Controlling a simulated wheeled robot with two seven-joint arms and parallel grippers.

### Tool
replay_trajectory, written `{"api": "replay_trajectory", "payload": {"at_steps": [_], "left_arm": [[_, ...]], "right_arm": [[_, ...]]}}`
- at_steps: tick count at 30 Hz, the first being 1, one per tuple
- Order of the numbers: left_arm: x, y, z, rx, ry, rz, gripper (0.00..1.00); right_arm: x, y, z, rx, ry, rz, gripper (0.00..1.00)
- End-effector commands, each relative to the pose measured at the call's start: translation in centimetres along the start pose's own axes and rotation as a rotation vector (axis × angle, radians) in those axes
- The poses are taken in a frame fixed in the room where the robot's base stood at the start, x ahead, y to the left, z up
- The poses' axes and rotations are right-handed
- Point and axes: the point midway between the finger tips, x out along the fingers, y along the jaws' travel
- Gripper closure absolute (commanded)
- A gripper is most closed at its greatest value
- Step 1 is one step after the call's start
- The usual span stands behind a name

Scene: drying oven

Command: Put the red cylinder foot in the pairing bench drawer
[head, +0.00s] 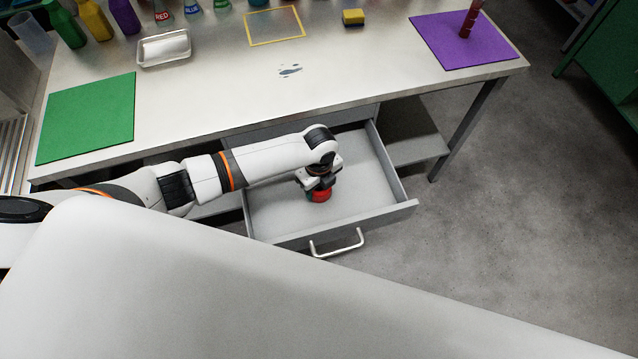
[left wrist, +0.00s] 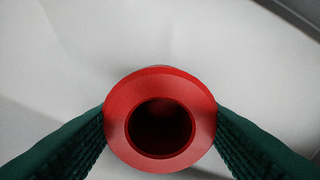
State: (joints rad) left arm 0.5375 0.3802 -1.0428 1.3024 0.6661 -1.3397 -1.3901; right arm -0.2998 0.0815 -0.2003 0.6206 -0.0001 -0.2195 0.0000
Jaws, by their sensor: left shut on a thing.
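The pairing bench drawer (head: 365,190) is pulled open below the bench top, with its pale floor bare around my gripper. My left gripper (head: 319,188) is down over the drawer, shut on the red cylinder foot (head: 320,196). In the left wrist view the red cylinder foot (left wrist: 160,120) is a red ring with a dark hole, with a green finger pad on each side. I cannot tell whether the foot touches the drawer floor. My right gripper is not in view.
The drawer handle (head: 337,244) faces the front.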

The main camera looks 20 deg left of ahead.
Motion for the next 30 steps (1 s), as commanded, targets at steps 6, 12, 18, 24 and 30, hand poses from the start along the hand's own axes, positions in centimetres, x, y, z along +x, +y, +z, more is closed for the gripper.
{"api": "replay_trajectory", "payload": {"at_steps": [6,12,18,24,30], "left_arm": [[0.4,0.0,0.0,-0.001,0.000,-0.001,0.67],[0.3,0.0,0.0,-0.001,0.000,-0.001,0.23],[0.2,0.0,0.0,-0.001,0.000,0.000,0.23],[-1.6,0.1,0.0,-0.001,-0.001,0.003,0.23],[-5.9,0.1,-0.1,0.000,0.000,0.004,0.23]], "right_arm": [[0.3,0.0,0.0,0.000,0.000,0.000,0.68],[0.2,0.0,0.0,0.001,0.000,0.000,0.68],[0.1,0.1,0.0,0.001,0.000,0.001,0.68],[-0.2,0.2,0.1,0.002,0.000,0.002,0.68],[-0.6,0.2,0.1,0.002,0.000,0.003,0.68]]}}
